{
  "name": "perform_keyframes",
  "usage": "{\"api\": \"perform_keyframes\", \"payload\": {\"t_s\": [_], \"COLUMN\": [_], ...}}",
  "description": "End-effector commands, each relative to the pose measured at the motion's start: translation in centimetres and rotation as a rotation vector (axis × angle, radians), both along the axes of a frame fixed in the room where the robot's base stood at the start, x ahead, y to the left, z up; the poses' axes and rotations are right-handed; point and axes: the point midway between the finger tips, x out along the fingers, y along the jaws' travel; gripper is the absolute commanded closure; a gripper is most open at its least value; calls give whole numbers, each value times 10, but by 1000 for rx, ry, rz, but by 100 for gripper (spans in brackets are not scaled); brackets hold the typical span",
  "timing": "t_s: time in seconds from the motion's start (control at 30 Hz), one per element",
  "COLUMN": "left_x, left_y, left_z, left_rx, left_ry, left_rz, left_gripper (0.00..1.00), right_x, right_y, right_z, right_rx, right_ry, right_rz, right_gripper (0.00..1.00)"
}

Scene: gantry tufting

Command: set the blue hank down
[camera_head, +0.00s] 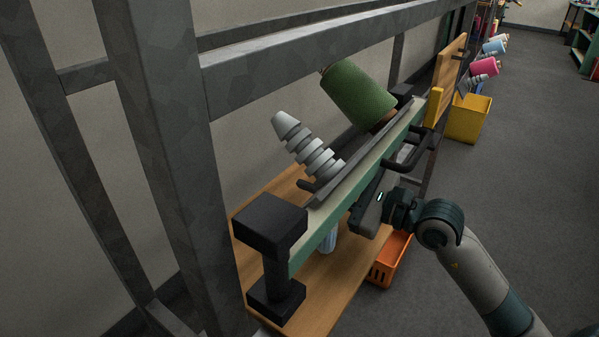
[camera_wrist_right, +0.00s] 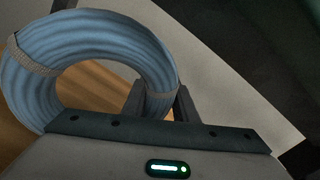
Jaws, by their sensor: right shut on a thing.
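The blue hank (camera_wrist_right: 100,28) is a thick ring of pale blue yarn bound with grey ties. In the right wrist view my right gripper (camera_wrist_right: 160,102) has its two fingers on either side of the ring's right-hand side, shut on it. Wood shows through the ring's hole. In the head view a small pale blue part of the hank (camera_head: 329,241) shows below the green beam, over the wooden shelf (camera_head: 335,285); the beam hides the rest. My right gripper (camera_head: 368,212) reaches in beside the beam. I cannot tell whether the hank touches the shelf. My left gripper is out of view.
A black block post (camera_head: 271,225) stands at the near end. An orange basket (camera_head: 388,262) is right of the shelf; a yellow bin (camera_head: 467,118) stands farther back.

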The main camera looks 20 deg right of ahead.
Motion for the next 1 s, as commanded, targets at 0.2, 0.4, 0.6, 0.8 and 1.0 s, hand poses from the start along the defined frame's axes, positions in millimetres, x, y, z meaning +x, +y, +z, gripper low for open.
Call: {"api": "perform_keyframes", "payload": {"t_s": [0.2, 0.4, 0.6, 0.8, 1.0], "left_x": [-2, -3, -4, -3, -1], "left_y": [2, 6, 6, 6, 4], "left_z": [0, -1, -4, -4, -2], "left_rx": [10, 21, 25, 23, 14], "left_ry": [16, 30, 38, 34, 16], "left_rz": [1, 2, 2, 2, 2], "left_gripper": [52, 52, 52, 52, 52], "right_x": [17, 36, 35, 35, 35], "right_y": [12, 23, 22, 22, 22], "right_z": [2, 1, -2, -3, -4], "right_rx": [2, 1, 0, 0, -1], "right_ry": [-2, -2, 0, 0, 0], "right_rz": [1, 1, 0, 0, 1], "right_gripper": [97, 97, 97, 97, 55]}}
